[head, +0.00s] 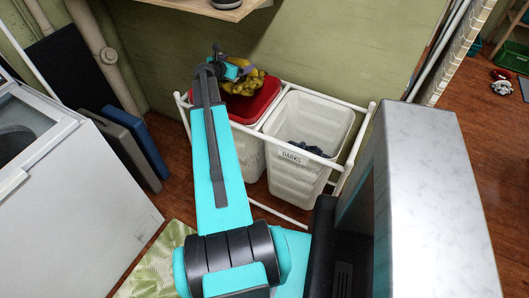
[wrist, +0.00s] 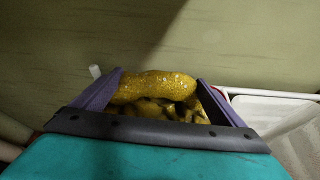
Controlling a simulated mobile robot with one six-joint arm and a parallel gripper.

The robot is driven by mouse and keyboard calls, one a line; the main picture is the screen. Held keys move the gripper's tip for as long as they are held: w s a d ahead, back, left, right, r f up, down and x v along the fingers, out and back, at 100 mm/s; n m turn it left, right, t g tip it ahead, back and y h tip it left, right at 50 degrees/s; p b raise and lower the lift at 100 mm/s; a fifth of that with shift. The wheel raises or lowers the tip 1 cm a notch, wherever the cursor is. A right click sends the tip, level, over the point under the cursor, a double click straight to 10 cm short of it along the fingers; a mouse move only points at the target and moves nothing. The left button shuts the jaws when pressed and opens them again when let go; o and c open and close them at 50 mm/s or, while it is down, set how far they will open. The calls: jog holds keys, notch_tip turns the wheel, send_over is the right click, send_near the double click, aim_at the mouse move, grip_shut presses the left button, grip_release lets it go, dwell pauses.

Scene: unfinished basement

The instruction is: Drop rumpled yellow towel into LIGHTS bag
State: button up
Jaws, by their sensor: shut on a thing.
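The rumpled yellow towel (head: 248,83) is held at the end of my arm, over the red-rimmed left bag (head: 264,103). In the wrist view the towel (wrist: 155,88) sits bunched between the two purple fingers. My gripper (wrist: 158,90) is shut on it; in the head view my gripper (head: 240,68) is partly hidden by the arm. The left bag is white below its red top, and my arm covers much of its front, so no label on it can be read. The right bag (head: 308,125) is white, reads DARKS, and holds some dark cloth (head: 310,149).
Both bags hang in a white pipe frame (head: 350,105) against the green wall (head: 315,45). A wooden shelf (head: 225,10) juts out above and behind. A white chest appliance (head: 70,200) stands left, and a grey metal cabinet (head: 430,200) stands right.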

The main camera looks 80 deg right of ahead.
jog(key=shift+f+b, duration=0.4)
jog(key=shift+f, duration=0.35)
jog(key=o, duration=1.2)
jog(key=b+v, duration=0.2)
jog(key=v, duration=1.2)
jog(key=shift+d, duration=0.1)
